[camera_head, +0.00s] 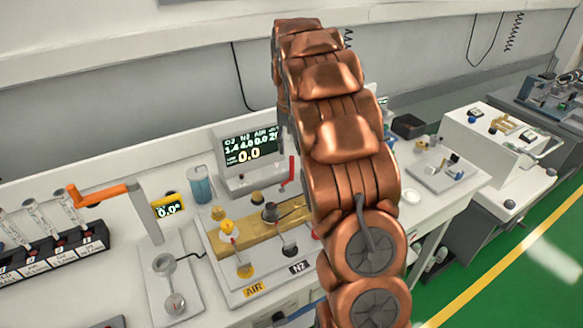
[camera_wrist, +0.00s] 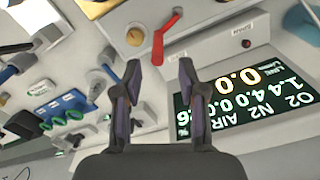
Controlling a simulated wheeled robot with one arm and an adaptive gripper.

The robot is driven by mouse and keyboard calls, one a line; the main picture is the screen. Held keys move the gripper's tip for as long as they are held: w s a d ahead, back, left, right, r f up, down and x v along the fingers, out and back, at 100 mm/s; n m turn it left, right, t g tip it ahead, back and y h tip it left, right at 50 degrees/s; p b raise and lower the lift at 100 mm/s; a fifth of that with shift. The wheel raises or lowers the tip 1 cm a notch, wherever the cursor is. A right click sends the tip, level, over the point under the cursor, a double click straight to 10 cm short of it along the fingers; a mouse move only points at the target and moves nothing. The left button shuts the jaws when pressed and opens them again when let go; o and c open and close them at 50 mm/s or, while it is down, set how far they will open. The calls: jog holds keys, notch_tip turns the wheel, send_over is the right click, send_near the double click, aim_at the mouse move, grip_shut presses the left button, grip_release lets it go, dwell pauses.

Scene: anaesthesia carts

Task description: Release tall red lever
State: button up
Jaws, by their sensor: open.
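The tall red lever (camera_wrist: 164,36) shows in the wrist view on a pale panel, a bent handle that slants down to the left. Its lower end lies between the fingertips of my gripper (camera_wrist: 160,64) in the picture. My gripper is open, with gaps showing on both sides of the lever; I cannot tell how far along the fingers it reaches. In the head view the red lever (camera_head: 289,173) stands right of the display, just left of my copper arm. My arm hides most of the gripper there.
A display (camera_head: 250,146) reading 0.0 stands behind the yellow valve block (camera_head: 240,243), which carries several knobs. It also shows close to the right finger in the wrist view (camera_wrist: 236,95). An orange-armed stand (camera_head: 140,215) is at left, and a second cart (camera_head: 490,150) at right.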

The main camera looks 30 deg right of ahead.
aim_at(291, 177)
jog(key=shift+w+d+f, duration=0.2)
jog(key=shift+d+f, duration=0.1)
jog(key=shift+f, duration=0.3)
jog(key=shift+f+p, duration=1.2)
jog(key=shift+f, duration=2.25)
grip_shut()
